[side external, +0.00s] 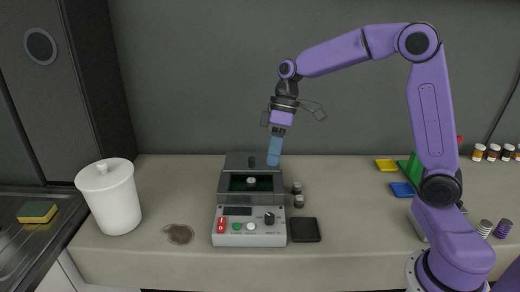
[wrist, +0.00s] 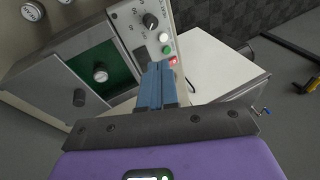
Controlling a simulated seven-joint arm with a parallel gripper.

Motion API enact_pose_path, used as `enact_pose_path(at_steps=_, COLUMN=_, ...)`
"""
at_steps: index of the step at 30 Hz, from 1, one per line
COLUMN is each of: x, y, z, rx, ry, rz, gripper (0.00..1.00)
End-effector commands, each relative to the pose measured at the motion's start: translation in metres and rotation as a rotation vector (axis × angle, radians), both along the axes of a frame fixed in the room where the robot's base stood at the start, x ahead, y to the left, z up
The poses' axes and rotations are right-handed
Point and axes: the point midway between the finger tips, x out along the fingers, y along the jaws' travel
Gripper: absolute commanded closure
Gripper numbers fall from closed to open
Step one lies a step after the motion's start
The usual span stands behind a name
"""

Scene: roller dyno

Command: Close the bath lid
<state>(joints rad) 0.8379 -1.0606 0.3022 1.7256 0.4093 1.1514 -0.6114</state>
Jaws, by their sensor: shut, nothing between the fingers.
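The bath is a grey box with a pale control panel (side external: 249,226) along its front. Its dark grey lid (side external: 238,162) sits at the back with a dark knob on top; the lid also shows in the wrist view (wrist: 58,105). In front of the lid the bath is open, showing a dark green interior (side external: 237,184) and a white-topped round piece (side external: 251,181). My gripper (side external: 273,162) has blue fingers shut with nothing between them. In the side view it appears beside the lid's right rear; contact cannot be told. The fingers (wrist: 160,66) also show in the wrist view.
Two small jars (side external: 298,194) stand close to the bath's right side. A black square pad (side external: 305,230) lies at front right. A white lidded canister (side external: 110,197) and a brown stain (side external: 178,234) are on the left. Yellow (side external: 386,165) and blue (side external: 402,189) pads lie farther right.

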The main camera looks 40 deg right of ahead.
Motion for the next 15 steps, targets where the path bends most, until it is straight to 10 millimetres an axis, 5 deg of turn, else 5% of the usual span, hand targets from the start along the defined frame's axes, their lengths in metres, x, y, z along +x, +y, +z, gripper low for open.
enact_pose_path(at_steps=6, x=0.085, y=-0.077, z=-0.003, rx=0.131, ry=-0.053, rz=-0.132, gripper=1.00)
enact_pose_path(at_steps=15, x=0.139, y=-0.179, z=-0.008, rx=0.247, ry=-0.167, rz=-0.236, gripper=1.00)
